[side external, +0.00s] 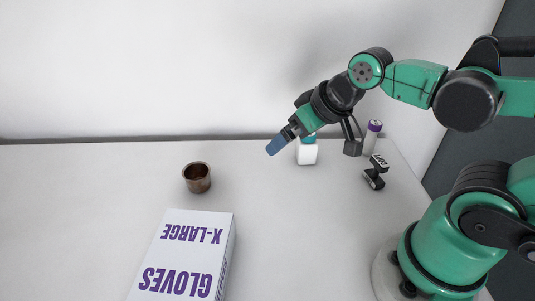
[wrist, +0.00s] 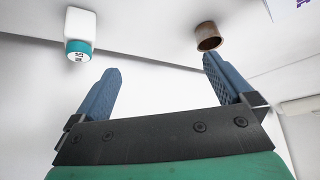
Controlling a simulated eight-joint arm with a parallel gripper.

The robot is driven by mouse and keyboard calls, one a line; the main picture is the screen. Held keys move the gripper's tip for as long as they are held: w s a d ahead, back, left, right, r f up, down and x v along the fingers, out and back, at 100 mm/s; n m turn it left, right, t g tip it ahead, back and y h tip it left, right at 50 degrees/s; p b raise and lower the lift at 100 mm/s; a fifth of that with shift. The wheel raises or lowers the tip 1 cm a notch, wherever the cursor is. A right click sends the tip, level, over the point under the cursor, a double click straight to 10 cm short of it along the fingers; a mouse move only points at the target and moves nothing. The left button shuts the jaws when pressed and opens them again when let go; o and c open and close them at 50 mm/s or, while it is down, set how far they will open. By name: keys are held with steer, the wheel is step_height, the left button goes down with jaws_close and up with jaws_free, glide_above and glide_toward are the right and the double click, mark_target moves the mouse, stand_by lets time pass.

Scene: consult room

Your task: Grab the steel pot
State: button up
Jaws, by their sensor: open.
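The steel pot (side external: 196,177) is a small brownish metal cup standing on the white table, left of centre in the side view. In the wrist view the pot (wrist: 208,36) shows at the upper right, just beyond the tip of the right finger. My gripper (side external: 277,145) is above the table, to the right of the pot and apart from it. In the wrist view its two blue fingers (wrist: 160,68) are spread wide with nothing between them.
A white bottle with a teal cap (side external: 307,152) stands behind my gripper. A black clamp-like item (side external: 375,172) and a purple-capped tube (side external: 373,137) are farther right. A GLOVES box (side external: 185,255) lies in front of the pot. The table left of the pot is clear.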

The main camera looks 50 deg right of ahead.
steer(key=w+a+m+y, duration=0.2)
steer(key=w+m, duration=0.2)
steer(key=m, duration=0.2)
steer(key=m+y, duration=0.8)
steer(key=m, duration=0.9)
glide_toward(186, 176)
steer(key=shift+w+a+f, duration=0.3)
steer(key=shift+a, duration=0.25)
steer(key=shift+a+f+m+t+y, duration=0.1)
steer(key=shift+f+m+t+y, duration=0.3)
steer(key=shift+m, duration=0.3)
steer(key=x, duration=0.5)
steer(key=shift+w+a+f, duration=0.15)
steer(key=shift+a+f, duration=0.05)
steer(key=shift+f, duration=0.05)
steer(key=c, duration=1.2)
steer(key=shift+o, duration=0.2)
steer(key=shift+r, duration=0.1)
